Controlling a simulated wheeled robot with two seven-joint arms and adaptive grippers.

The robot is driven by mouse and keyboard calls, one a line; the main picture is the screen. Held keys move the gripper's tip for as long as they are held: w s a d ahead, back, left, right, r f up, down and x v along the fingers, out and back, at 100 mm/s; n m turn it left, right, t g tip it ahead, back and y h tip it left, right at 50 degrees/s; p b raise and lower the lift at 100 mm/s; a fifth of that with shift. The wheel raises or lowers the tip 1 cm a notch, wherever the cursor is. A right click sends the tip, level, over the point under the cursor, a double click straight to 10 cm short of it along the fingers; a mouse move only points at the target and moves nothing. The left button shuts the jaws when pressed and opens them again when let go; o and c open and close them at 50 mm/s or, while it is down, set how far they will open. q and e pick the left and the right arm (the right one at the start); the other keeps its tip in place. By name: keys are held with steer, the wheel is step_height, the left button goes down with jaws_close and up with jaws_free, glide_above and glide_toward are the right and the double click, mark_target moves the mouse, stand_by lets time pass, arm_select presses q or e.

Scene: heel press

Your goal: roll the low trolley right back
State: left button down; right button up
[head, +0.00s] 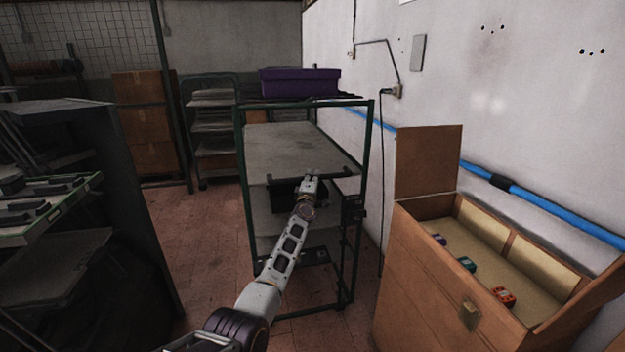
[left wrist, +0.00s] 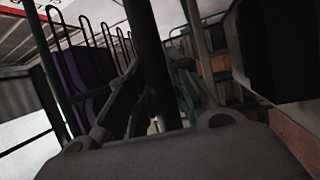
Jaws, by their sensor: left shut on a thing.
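A green-framed trolley (head: 300,145) with grey shelves stands ahead on the tiled floor, beside the white wall. A dark horizontal bar (head: 338,175) runs across its near side at about mid height. My left gripper (head: 313,179) reaches the bar and is shut on it. The left wrist view shows a dark bar (left wrist: 150,65) between the fingers (left wrist: 150,112). A dark box-like shape (head: 284,194) sits below the bar, partly hidden by my left arm. My right gripper is out of view.
A purple bin (head: 300,83) sits on top of the green frame. Dark racking (head: 130,185) stands on the left. Bare floor (head: 208,225) lies between racking and trolley.

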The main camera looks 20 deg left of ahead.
arm_select(q)
steer(key=c, duration=1.6)
jaws_free()
steer(key=shift+a+r, duration=0.1)
steer(key=shift+a, duration=0.05)
steer(key=o, duration=0.3)
steer(key=shift+w+f, duration=0.2)
steer(key=shift+r, duration=0.1)
steer(key=shift+s, duration=0.1)
steer(key=shift+s+d, duration=0.1)
steer(key=shift+d, duration=0.1)
steer(key=shift+s+d+f, duration=0.2)
steer(key=shift+s, duration=0.35)
steer(key=shift+a+v, duration=0.2)
steer(key=shift+v, duration=2.75)
steer(key=shift+s, duration=0.1)
